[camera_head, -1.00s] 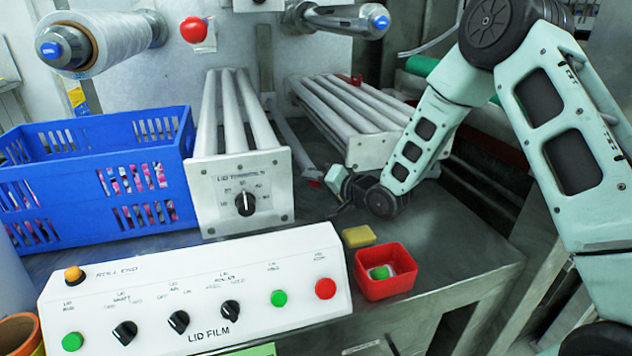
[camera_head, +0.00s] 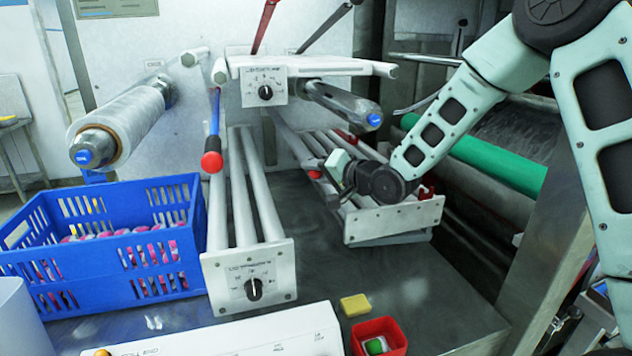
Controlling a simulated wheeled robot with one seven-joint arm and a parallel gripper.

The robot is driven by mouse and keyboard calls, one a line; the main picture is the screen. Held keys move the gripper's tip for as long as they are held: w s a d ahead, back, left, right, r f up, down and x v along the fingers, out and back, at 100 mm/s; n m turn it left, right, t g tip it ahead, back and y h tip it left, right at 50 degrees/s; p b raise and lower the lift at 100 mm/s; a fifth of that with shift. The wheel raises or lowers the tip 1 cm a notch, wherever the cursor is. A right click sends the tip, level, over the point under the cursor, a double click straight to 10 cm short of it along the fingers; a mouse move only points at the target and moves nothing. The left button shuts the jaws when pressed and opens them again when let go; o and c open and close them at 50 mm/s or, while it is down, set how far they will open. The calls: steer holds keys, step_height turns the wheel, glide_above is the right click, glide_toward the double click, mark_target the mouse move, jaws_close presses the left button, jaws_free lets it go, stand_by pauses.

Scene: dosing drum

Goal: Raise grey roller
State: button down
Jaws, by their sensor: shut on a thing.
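A grey roller (camera_head: 293,143), a slim bar with a red end (camera_head: 314,174), slants from the back wall toward the front, between the two sets of pale rollers. My gripper (camera_head: 334,176) is at its front end, just right of the red end. The gripper is shut on the roller, though its fingers are small and the exact contact is hard to see. The roller's front end shows above the left side of the right roller set (camera_head: 398,218).
A left roller set with a dial plate (camera_head: 250,278) stands beside a blue crate (camera_head: 150,262). A red-knobbed lever (camera_head: 211,162) and a blue-capped spindle (camera_head: 345,103) project above. A red box (camera_head: 402,345) and a yellow block (camera_head: 355,305) lie in front.

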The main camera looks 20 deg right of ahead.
steer(key=shift+r+p, duration=0.35)
steer(key=shift+r, duration=0.75)
steer(key=c, duration=1.1)
jaws_free()
steer(key=shift+d, duration=0.1)
steer(key=b+v, duration=0.2)
steer(key=v, duration=1.5)
steer(key=shift+s+r, duration=0.1)
steer(key=shift+s, duration=0.05)
